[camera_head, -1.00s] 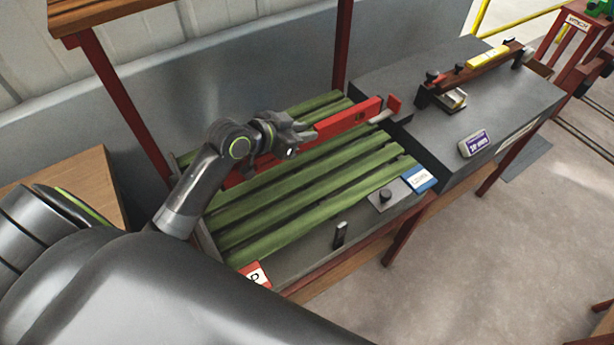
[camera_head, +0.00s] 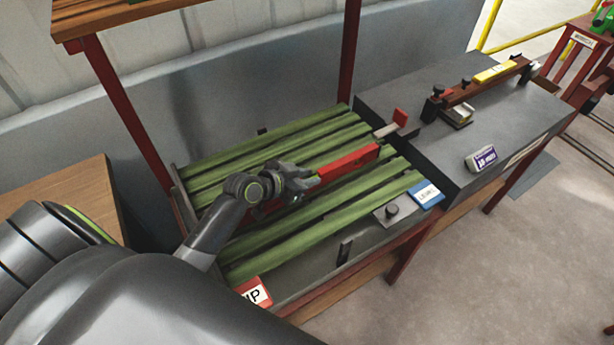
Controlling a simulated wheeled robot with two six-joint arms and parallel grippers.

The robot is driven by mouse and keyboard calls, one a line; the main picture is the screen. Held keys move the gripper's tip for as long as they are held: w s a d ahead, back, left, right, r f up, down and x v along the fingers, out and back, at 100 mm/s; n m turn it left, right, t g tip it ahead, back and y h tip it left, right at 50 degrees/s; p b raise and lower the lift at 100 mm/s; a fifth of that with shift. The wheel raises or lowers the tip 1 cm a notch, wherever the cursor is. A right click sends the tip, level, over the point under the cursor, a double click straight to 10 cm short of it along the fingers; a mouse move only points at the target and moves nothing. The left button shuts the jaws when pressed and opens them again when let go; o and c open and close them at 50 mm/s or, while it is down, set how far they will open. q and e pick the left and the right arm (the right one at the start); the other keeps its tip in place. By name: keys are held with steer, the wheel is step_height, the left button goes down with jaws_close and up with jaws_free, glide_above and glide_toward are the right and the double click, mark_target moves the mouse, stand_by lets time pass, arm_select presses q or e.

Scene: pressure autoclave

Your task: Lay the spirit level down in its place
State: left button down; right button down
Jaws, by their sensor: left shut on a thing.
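The red spirit level (camera_head: 347,161) is long and bar-shaped. My left gripper (camera_head: 300,180) is shut on it near its middle and hides that part. The level lies along the direction of the green slats (camera_head: 335,208) of the rack, over its middle. I cannot tell whether it touches the slats. A blue and white label (camera_head: 427,194) stands at the rack's front right corner; its word looks like "LEVELS". My right gripper is not in view.
A dark grey block (camera_head: 500,125) at the right carries a brown bar with a yellow level (camera_head: 494,72) and a purple label (camera_head: 481,158). A small red stop (camera_head: 400,117) stands at the rack's far right end. Red posts (camera_head: 125,120) rise behind the rack. A small dark upright piece (camera_head: 344,251) stands at the front.

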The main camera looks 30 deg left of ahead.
arm_select(q)
steer(key=c, duration=1.2)
jaws_free()
steer(key=v, duration=1.2)
steer(key=shift+b, duration=0.35)
